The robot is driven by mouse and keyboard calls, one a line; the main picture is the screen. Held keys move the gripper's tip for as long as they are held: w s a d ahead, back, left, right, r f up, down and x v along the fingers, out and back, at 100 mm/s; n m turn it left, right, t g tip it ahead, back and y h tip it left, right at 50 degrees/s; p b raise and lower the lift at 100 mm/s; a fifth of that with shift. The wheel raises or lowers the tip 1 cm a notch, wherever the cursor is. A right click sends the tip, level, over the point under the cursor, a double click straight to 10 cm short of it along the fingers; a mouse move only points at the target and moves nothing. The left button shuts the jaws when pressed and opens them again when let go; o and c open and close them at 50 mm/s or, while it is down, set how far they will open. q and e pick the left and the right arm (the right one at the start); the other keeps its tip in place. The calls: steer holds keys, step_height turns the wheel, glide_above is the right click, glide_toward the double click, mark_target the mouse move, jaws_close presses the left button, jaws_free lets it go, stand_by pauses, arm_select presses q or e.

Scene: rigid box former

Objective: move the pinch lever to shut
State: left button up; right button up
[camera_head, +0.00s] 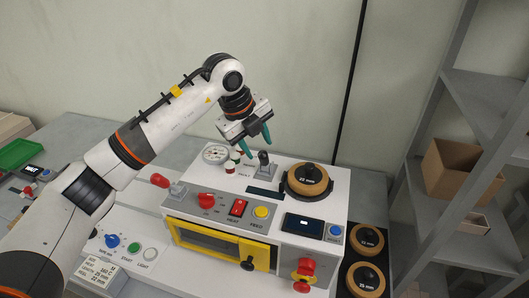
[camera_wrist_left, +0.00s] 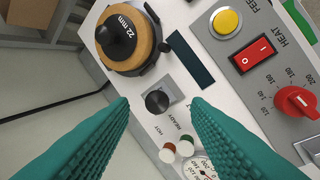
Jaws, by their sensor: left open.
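A small lever with a black knob (camera_head: 263,156) stands on a grey plate on top of the white box former (camera_head: 335,190). I take it for the pinch lever; no label naming it is legible. In the left wrist view the knob (camera_wrist_left: 157,101) shows end-on between the two teal fingers. My left gripper (camera_head: 257,147) is open and empty, pointing down over the machine top close to the lever. I cannot tell whether a finger touches the knob. My right gripper is not in view.
Close by are a round gauge (camera_head: 216,153), small lamps (camera_head: 235,157) and a 22 mm former ring (camera_head: 310,180). Another red-knobbed lever (camera_head: 160,181) is at the left. The front has a red switch (camera_head: 238,208) and a yellow-framed window (camera_head: 215,244). Shelves (camera_head: 480,170) stand at right.

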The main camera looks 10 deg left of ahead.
mark_target(262, 152)
arm_select(q)
steer(key=x, duration=0.2)
steer(key=p+x, duration=0.1)
steer(key=x, duration=0.1)
steer(key=shift+w+r, duration=0.15)
steer(key=shift+w, duration=0.1)
steer(key=x, duration=0.2)
steer(key=shift+w+d+f+p, duration=0.1)
steer(key=shift+f+p, duration=0.25)
steer(key=shift+p, duration=0.05)
steer(key=shift+f, duration=0.25)
jaws_close()
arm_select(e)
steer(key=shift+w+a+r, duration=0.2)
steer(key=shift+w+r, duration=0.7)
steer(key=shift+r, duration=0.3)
